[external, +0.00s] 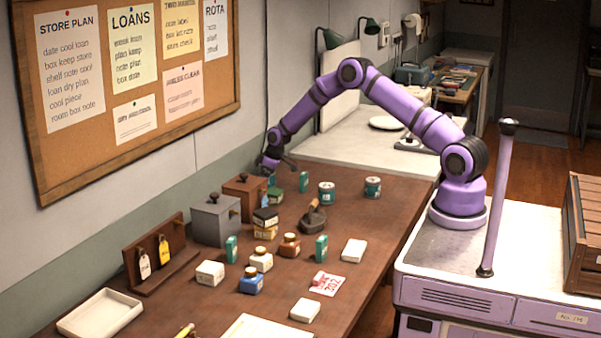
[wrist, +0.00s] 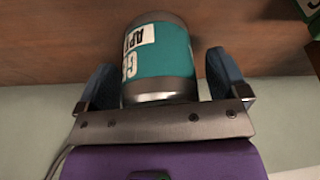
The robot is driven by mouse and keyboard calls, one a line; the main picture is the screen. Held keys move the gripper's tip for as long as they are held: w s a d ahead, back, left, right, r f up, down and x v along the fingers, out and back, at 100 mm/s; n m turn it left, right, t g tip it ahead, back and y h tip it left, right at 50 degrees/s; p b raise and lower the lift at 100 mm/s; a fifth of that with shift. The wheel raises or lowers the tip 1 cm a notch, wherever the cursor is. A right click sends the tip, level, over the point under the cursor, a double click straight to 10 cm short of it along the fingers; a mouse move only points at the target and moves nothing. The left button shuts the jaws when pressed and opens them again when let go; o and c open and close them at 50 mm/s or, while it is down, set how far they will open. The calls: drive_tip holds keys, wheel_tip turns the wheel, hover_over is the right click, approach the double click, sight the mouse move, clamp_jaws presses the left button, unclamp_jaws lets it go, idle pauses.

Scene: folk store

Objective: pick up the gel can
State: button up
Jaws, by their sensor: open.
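The gel can (wrist: 170,58) has a teal label with a white panel, a "G" and part of a second word showing, and a grey metal rim. In the wrist view it sits between the two blue fingers of my gripper (wrist: 160,62). The fingers are open, with a narrow gap on each side of the can. In the external view my gripper (external: 277,163) is low at the far, wall side of the brown table. A small teal shape (external: 272,180) just below it is probably the can, partly hidden.
A brown box (external: 244,187) and a grey box (external: 215,222) stand close to my gripper. A teal box (external: 304,181) and two teal-banded cans (external: 327,193) (external: 372,187) stand to its right. Several bottles and small boxes crowd the table (external: 345,285) nearer the camera.

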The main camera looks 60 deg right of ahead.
drive_tip(key=c, duration=1.1)
drive_tip(key=shift+r, duration=0.15)
